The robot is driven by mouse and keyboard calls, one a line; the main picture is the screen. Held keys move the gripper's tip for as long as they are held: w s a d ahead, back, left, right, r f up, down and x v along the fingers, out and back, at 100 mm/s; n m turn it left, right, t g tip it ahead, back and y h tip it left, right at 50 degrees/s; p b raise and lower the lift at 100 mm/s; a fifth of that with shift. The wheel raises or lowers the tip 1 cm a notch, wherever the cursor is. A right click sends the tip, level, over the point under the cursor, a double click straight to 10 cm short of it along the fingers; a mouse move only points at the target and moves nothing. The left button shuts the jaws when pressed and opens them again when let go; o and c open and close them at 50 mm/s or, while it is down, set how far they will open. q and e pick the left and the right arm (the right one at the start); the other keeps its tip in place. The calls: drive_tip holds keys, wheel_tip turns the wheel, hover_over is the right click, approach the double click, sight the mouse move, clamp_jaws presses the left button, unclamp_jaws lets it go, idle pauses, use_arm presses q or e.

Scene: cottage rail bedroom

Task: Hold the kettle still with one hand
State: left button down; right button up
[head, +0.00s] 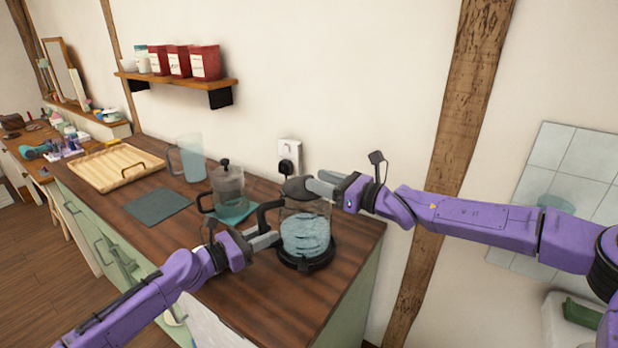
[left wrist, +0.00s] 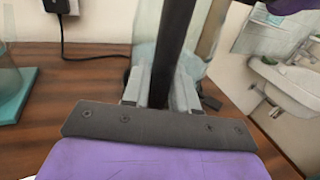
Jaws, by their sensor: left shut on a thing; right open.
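The kettle (head: 306,232) is clear glass with blue-tinted water and stands upright on its black base (head: 306,262) near the counter's right end. My left gripper (head: 272,238) is shut on the kettle's black handle, at its left side. The left wrist view shows the dark handle (left wrist: 178,50) between the two fingers (left wrist: 160,88). My right gripper (head: 326,184) is open beside the kettle's grey lid (head: 298,187), at the top of the kettle. I cannot tell whether its fingers touch the lid.
A French press (head: 228,188) stands on a teal mat left of the kettle, with a clear jug (head: 188,158) behind it. A wooden tray (head: 116,168) and a dark mat (head: 157,206) lie further left. A plugged socket (head: 289,157) is on the wall behind. The front counter is bare.

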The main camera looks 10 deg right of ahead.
sight(309, 176)
drive_tip(key=shift+x, duration=2)
clamp_jaws()
